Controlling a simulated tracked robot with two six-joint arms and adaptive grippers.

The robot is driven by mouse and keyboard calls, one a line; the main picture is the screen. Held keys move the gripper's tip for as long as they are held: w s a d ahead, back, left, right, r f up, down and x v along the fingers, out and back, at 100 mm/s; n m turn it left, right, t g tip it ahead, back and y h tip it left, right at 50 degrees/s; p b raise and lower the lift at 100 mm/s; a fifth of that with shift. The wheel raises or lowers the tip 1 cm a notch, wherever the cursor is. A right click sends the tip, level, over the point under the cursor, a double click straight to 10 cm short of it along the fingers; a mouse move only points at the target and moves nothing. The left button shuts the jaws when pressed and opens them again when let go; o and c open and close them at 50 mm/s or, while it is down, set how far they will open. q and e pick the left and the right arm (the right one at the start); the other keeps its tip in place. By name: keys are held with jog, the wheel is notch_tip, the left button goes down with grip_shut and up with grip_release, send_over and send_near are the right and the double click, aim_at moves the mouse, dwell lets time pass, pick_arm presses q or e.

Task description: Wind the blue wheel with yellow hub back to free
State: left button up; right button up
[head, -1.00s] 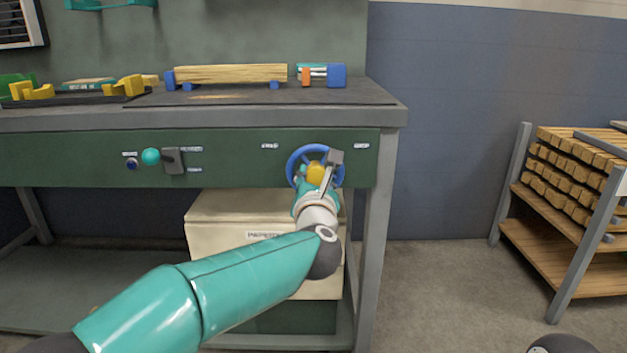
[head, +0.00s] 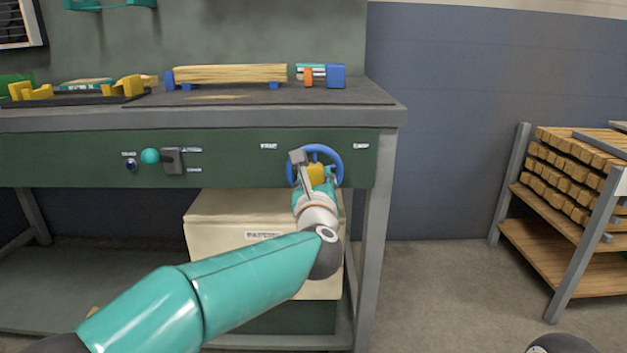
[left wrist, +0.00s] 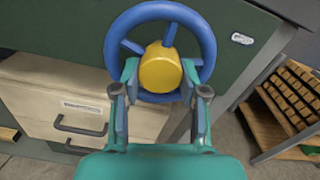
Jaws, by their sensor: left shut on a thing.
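The blue wheel (head: 333,151) with its yellow hub (head: 315,174) is mounted on the green front panel of the bench, near the right end. My left gripper (head: 314,166) is at the wheel and shut on its yellow hub. In the left wrist view, the fingers of my left gripper (left wrist: 159,75) lie on either side of the yellow hub (left wrist: 160,68), inside the blue rim (left wrist: 205,35). Small white labels sit left (head: 268,146) and right (head: 361,146) of the wheel; their print is too small to read surely. My right gripper is not in view.
A teal knob (head: 150,156), a lever switch (head: 172,160) and a dark blue button (head: 131,165) are farther left on the panel. A wooden beam (head: 230,74) lies on the bench top. A cream box (head: 215,215) stands beneath. A rack (head: 520,230) holds wood at right.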

pick_arm(q)
jog(key=shift+f, duration=0.45)
jog(key=o, duration=0.8)
jog(key=shift+o, duration=0.3)
jog(key=shift+w+r, duration=0.1)
jog(key=shift+r, duration=0.1)
jog(key=s, duration=1.2)
